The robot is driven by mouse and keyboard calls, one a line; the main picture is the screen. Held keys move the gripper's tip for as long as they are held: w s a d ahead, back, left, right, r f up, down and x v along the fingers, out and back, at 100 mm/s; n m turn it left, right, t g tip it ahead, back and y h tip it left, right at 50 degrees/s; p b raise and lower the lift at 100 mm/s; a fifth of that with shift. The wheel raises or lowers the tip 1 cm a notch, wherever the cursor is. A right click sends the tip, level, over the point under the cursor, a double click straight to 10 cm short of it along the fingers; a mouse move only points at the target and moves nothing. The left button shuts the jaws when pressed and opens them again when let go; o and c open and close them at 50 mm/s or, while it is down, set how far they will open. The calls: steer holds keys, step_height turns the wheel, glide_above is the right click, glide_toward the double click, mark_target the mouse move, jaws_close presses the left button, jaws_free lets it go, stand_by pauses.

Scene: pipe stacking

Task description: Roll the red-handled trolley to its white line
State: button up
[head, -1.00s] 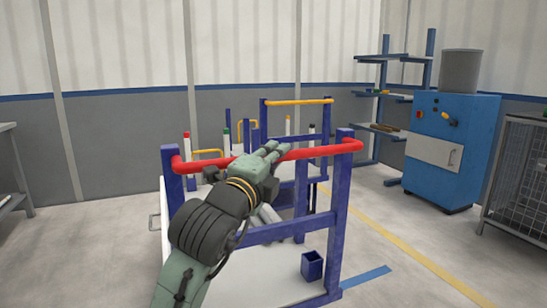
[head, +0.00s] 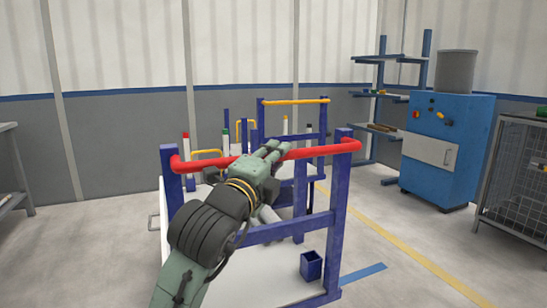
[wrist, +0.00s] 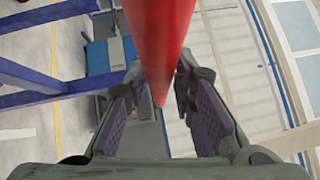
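The red-handled trolley stands in front of me in the head view, with a blue frame (head: 338,205) and a pale deck (head: 270,280). Its red handle (head: 325,149) runs across the top. My gripper (head: 272,152) reaches over the middle of this handle. In the wrist view the red handle (wrist: 160,45) passes between the two fingers of my gripper (wrist: 160,90). The fingertips close in on both sides of it. Part of the handle is hidden behind the gripper in the head view. I cannot make out a white line on the floor.
A yellow-handled blue frame (head: 297,101) stands just behind the trolley. A blue cabinet (head: 445,150) and a wire cage (head: 515,170) stand at right. A yellow floor line (head: 405,247) and a blue floor strip (head: 363,274) lie right of the trolley. A bench (head: 12,170) is at left.

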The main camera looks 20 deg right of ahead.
steer(key=shift+o, duration=1.4)
steer(key=shift+w, duration=0.1)
steer(key=shift+a, duration=0.1)
steer(key=v, duration=1.2)
